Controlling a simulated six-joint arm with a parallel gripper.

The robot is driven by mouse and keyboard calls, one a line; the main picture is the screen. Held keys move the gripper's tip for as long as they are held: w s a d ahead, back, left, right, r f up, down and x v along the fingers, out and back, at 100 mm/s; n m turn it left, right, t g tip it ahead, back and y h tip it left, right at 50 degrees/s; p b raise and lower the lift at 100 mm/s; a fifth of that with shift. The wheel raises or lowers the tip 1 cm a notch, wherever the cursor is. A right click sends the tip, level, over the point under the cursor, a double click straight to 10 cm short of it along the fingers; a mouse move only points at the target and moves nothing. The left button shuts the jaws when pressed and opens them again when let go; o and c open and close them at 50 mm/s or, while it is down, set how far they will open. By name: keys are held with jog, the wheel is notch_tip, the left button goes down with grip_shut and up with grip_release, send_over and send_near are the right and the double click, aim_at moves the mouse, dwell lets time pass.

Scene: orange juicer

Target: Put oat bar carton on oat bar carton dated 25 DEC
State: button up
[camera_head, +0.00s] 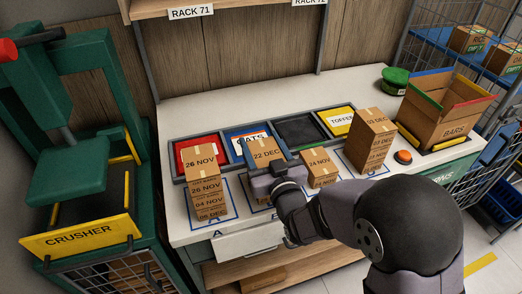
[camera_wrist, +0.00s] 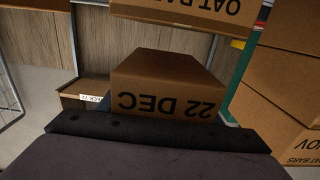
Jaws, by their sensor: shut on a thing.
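My gripper (camera_head: 278,172) is shut on the oat bar carton labelled 22 DEC (camera_head: 263,150). In the wrist view this carton (camera_wrist: 165,85) appears upside down, directly in front of the gripper (camera_wrist: 160,128). Another oat bar carton (camera_wrist: 185,10) shows beyond a gap, at the top edge of that view. To the right are a carton labelled 24 NOV (camera_head: 319,164) and a taller stack (camera_head: 371,140) with DEC dates. I cannot read a 25 DEC label. My arm hides part of the middle marked spots.
Red, blue, dark and yellow trays (camera_head: 300,132) line the counter behind the cartons. An open BARS box (camera_head: 440,108), an orange button (camera_head: 403,156) and a green item (camera_head: 396,79) are at right. The green crusher (camera_head: 80,165) stands at left.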

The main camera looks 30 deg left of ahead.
aim_at(261, 152)
jog(key=shift+f, duration=1.3)
jog(key=shift+f, duration=0.15)
jog(key=o, duration=1.2)
